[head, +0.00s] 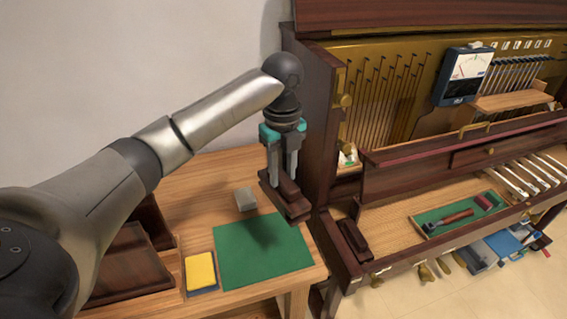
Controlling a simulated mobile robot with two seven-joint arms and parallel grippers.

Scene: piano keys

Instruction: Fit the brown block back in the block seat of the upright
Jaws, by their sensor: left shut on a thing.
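My left gripper (282,172) points down and is shut on a dark brown block (288,198). It holds the block in the air above the wooden table, near the upright's left side. The block's shadow falls on the green mat (262,250). The upright (318,120) stands open on the right. A dark brown piece (354,240) is at the left end of its key bed; I cannot tell whether this is the block seat or another block. My right gripper is not in view.
A grey block (245,199) and a yellow pad (200,271) lie on the table (190,195). A dark wooden case stands at the table's left. A green tray (458,214) with a tool lies in the key bed. A meter (468,72) hangs in the upright.

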